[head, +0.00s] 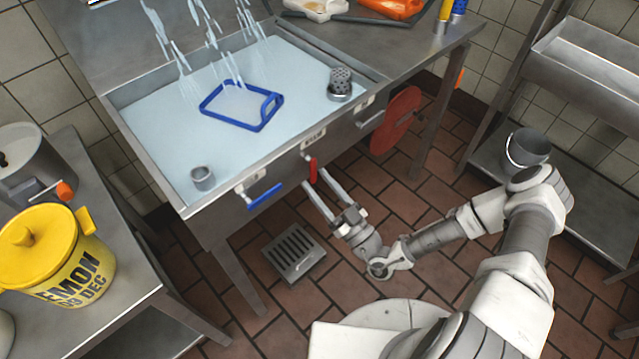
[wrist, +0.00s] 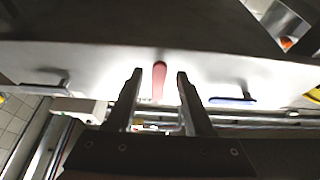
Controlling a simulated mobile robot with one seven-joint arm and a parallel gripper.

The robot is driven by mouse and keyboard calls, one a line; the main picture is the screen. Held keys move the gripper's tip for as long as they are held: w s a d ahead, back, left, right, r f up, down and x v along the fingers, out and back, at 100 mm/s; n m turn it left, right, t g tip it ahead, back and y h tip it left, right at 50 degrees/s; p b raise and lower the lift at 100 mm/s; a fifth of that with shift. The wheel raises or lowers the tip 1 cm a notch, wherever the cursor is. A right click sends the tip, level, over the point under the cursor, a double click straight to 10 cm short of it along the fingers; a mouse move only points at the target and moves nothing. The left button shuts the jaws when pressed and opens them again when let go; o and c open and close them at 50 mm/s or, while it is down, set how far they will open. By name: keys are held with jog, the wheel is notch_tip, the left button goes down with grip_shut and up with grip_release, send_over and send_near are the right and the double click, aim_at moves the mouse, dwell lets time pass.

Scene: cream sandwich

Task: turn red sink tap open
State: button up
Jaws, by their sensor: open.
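The red tap handle (head: 312,170) hangs down on the front face of the steel sink (head: 228,190), below a small label. My gripper (head: 316,193) is open in front of the sink, with its two fingers pointing at the sink front near the red handle. In the wrist view the red handle (wrist: 159,79) shows between the two spread fingertips (wrist: 159,76), a little ahead of them and apart from both as far as I can tell. The exact depth between the fingers and the handle is unclear.
A blue handle (head: 265,196) is on the sink front to the left. Water streams fall into the filled basin, where a blue frame (head: 241,106) lies. A red disc (head: 396,120) hangs to the right. A floor drain (head: 294,252) lies below. A yellow pot (head: 50,250) stands at left.

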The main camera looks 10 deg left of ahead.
jog(key=v, duration=0.7)
jog(key=shift+d, duration=0.15)
jog(key=shift+s, duration=0.15)
